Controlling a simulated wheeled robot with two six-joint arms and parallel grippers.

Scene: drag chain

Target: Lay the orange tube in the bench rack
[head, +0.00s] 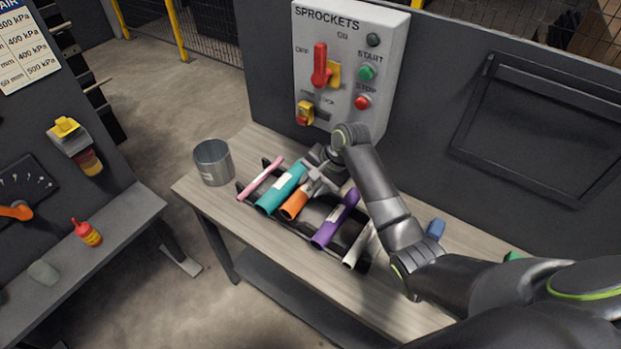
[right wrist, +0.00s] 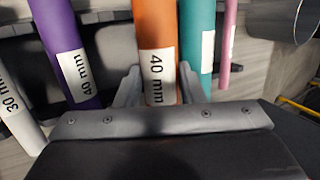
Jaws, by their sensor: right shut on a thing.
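The orange tube (head: 293,206) lies in the black bench rack (head: 307,229), between the teal tube (head: 282,188) and the purple tube (head: 336,218). In the right wrist view the orange tube (right wrist: 155,45) carries a white "40 mm" label. My right gripper (head: 318,184) is shut on the orange tube around its label, and one finger is on each side in the right wrist view (right wrist: 157,88). Whether the tube rests fully on the rack cannot be told. My left gripper is not in view.
A pink tube (head: 261,179) and a white tube (head: 359,243) also lie in the rack. A metal can (head: 213,162) stands at the bench's left end. A grey switch box (head: 348,70) rises behind the rack. A blue object (head: 435,229) lies to the right.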

